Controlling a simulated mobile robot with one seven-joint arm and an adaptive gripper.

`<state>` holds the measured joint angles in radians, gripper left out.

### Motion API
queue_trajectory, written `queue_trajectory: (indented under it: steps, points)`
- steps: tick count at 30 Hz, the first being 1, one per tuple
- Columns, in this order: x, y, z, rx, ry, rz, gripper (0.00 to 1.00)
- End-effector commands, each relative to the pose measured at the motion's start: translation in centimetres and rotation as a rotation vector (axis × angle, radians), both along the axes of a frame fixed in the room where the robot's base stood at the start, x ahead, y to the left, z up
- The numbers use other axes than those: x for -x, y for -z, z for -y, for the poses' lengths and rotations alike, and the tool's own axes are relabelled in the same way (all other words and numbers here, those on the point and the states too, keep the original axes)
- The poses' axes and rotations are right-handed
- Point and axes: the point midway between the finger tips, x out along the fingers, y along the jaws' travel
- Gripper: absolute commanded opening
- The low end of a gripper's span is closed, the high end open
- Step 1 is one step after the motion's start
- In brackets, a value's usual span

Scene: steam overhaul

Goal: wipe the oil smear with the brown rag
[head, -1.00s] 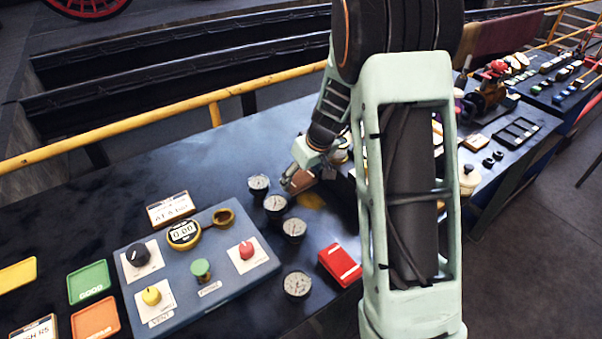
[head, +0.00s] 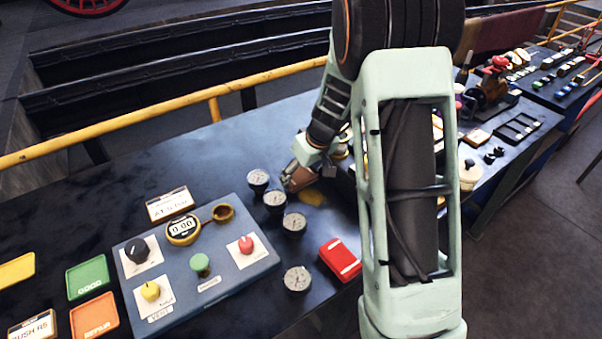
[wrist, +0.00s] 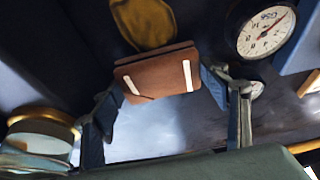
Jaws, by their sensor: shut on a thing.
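The brown rag (wrist: 158,74) is a folded pad with two pale strips, held between the fingers of my gripper (wrist: 158,95) in the wrist view. In the head view my gripper (head: 300,178) is low over the dark bench, beside the gauges, with the brown rag (head: 296,180) at its tip. The oil smear (wrist: 143,22) is a yellow-brown patch just beyond the rag in the wrist view. In the head view the smear (head: 313,197) lies right next to the rag. I cannot tell whether the rag touches the bench.
Several round gauges (head: 294,224) stand close to the smear. A blue control panel (head: 225,285) with knobs is at the left front, and a red box (head: 340,259) lies at the front. A yellow rail (head: 150,122) runs behind the bench. My arm hides part of the bench.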

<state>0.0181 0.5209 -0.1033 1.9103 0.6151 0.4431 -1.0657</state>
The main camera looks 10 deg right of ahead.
Motion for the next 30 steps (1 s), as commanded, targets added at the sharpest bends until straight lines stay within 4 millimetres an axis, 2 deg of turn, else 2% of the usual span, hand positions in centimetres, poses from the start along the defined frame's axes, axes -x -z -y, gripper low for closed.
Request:
queue_trajectory:
  steps: [25,30]
  points:
    - [0.0,1.4,0.0,0.001,-0.001,0.001,0.49]
    - [0.8,1.6,0.4,0.0,0.001,0.001,0.49]
